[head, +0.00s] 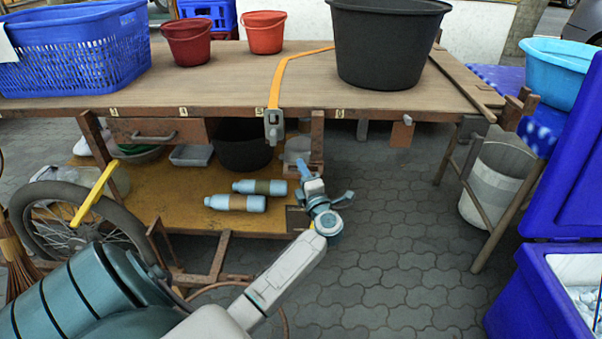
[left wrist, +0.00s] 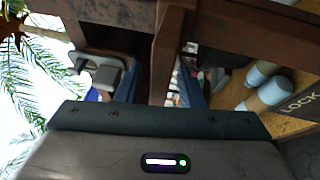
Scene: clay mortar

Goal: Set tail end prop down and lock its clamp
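A short wooden post (head: 317,138), possibly the tail end prop, hangs from the cart table's front edge. My left gripper (head: 322,186) is just below it, with its fingers apart. In the left wrist view a brown wooden post (left wrist: 168,55) shows between the two blue fingers (left wrist: 162,90); I cannot tell whether they touch it. A grey metal clasp (head: 273,126) hangs on an orange strap left of the post. A dark board marked LOCK (left wrist: 299,106) is at the right in the wrist view. I cannot make out the prop's clamp for sure. My right gripper is out of view.
The cart tabletop (head: 220,75) bears a blue basket (head: 75,60), two red buckets and a black tub (head: 385,45). Blue bottles (head: 237,202) lie on the lower shelf (head: 170,208). A white bucket (head: 495,185) and blue cooler (head: 535,295) stand right. Open paving lies between.

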